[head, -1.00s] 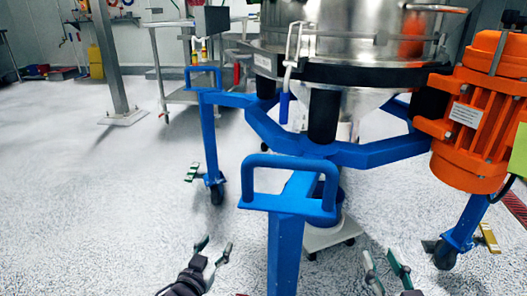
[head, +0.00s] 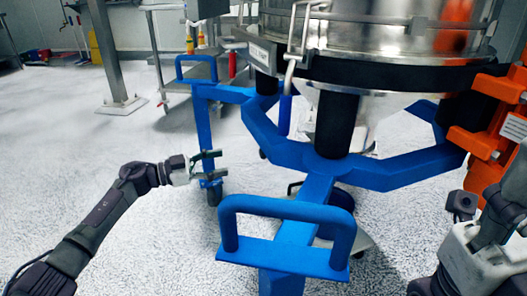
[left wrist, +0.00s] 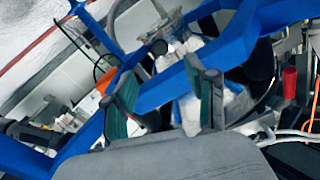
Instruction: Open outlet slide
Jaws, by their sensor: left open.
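The powder sifter (head: 400,38) is a steel drum on a blue frame (head: 385,172), with a steel cone below it. I cannot clearly make out the outlet slide; black legs and the frame hide part of the underside. My left gripper (head: 215,167) is open and empty in the head view, left of the frame and apart from the cone.
A blue loop handle (head: 290,212) stands on the frame's near arm. An orange motor (head: 497,125) is at the right, close to my right arm. A steel table (head: 190,95) is behind at the left.

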